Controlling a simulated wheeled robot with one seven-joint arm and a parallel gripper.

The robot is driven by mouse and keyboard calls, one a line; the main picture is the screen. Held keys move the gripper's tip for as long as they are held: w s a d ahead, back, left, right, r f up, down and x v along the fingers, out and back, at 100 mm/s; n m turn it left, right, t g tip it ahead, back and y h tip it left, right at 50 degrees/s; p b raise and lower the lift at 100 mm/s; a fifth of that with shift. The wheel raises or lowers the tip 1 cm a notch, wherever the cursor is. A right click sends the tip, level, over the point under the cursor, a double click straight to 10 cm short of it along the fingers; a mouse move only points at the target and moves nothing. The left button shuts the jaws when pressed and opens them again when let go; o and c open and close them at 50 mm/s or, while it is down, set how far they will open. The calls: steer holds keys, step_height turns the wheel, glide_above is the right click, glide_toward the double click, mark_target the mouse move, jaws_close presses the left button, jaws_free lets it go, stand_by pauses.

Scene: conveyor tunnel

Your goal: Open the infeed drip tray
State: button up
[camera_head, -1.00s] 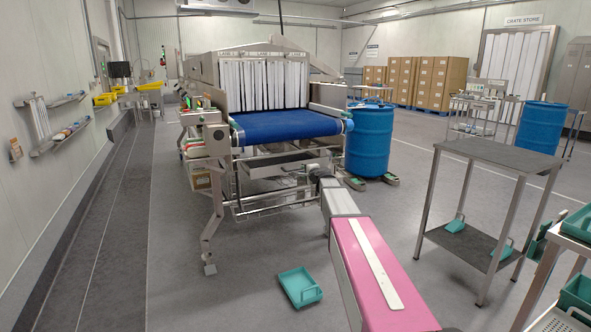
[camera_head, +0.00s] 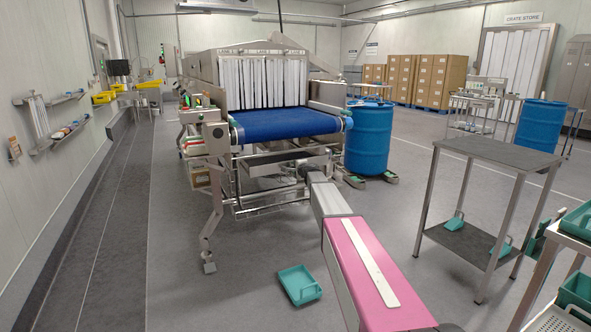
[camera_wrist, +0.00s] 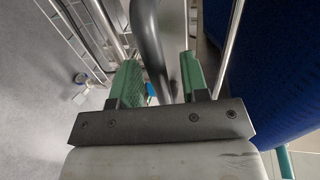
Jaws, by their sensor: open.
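The infeed drip tray (camera_head: 268,167) is a shallow grey metal pan under the blue infeed belt of the conveyor. My arm reaches to its right front, where my gripper is small and hard to make out. In the wrist view my gripper (camera_wrist: 160,82) is open, with its two green-padded fingers apart. A thick dark grey curved bar (camera_wrist: 147,35), which looks like a handle, runs between the fingers. I cannot tell whether either finger touches it. How the bar joins the tray is hidden.
The blue belt (camera_head: 285,124) lies above the tray, and also at the right in the wrist view (camera_wrist: 272,65). A blue drum (camera_head: 368,140) stands close to the right. A teal tray (camera_head: 299,285) lies on the floor in front. A grey table (camera_head: 497,152) stands at right.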

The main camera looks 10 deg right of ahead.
jaws_close()
steer(key=f+v, duration=0.2)
steer(key=v, duration=0.7)
steer(key=f+v, duration=0.1)
steer(key=v, duration=0.9)
steer(key=shift+s+d+f, duration=0.15)
steer(key=shift+s+f, duration=0.2)
steer(key=shift+s, duration=0.05)
jaws_free()
steer(key=v, duration=1)
steer(key=shift+s+d, duration=0.15)
steer(key=shift+s, duration=0.15)
